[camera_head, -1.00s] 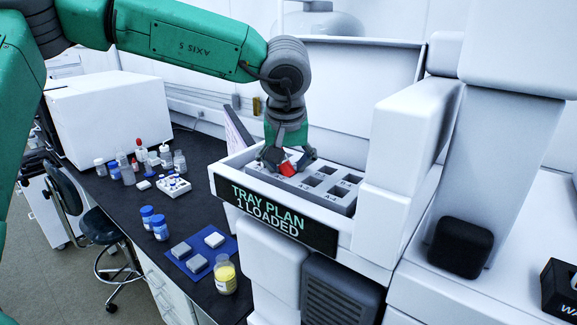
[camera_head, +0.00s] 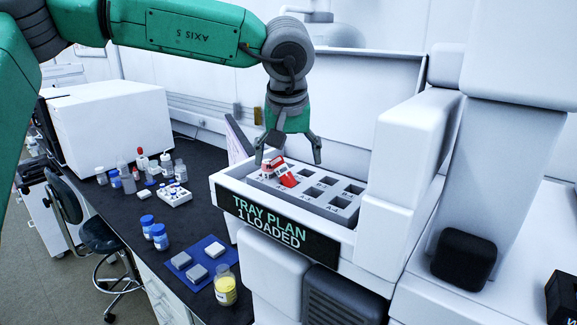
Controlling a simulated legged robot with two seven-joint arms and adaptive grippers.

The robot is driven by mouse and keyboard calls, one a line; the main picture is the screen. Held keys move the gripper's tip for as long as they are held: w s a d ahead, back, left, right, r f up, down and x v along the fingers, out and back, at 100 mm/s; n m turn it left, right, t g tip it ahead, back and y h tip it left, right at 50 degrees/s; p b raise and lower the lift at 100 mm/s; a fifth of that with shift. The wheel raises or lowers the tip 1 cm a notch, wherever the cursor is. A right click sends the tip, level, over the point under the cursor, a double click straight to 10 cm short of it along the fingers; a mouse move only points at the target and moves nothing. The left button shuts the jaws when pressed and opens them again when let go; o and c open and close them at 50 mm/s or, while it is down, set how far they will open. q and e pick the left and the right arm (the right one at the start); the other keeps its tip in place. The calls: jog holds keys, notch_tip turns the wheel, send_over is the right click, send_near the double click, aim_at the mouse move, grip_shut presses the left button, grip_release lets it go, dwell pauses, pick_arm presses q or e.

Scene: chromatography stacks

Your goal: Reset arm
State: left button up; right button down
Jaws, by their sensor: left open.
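My left gripper (camera_head: 287,150) is open and empty, with its fingers spread above the left end of the grey slotted tray (camera_head: 338,215). A red and white piece (camera_head: 279,172) sits at the tray's left end, below the fingers, and looks tilted. The tray has several square slots that look empty, and it sits in the open drawer of a white machine. The drawer's front sign (camera_head: 272,222) reads "TRAY PLAN 1 LOADED". My right gripper is not in view.
The black bench (camera_head: 200,212) on the left holds bottles, a white vial rack (camera_head: 174,197), a blue mat (camera_head: 199,262) with several small blocks, and a yellow-filled jar (camera_head: 225,286). White machine housing (camera_head: 412,140) rises close to the tray's right. A stool (camera_head: 100,235) stands beside the bench.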

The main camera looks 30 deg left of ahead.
pick_arm(q)
jog(key=shift+r, duration=1.45)
jog(key=shift+f, duration=0.1)
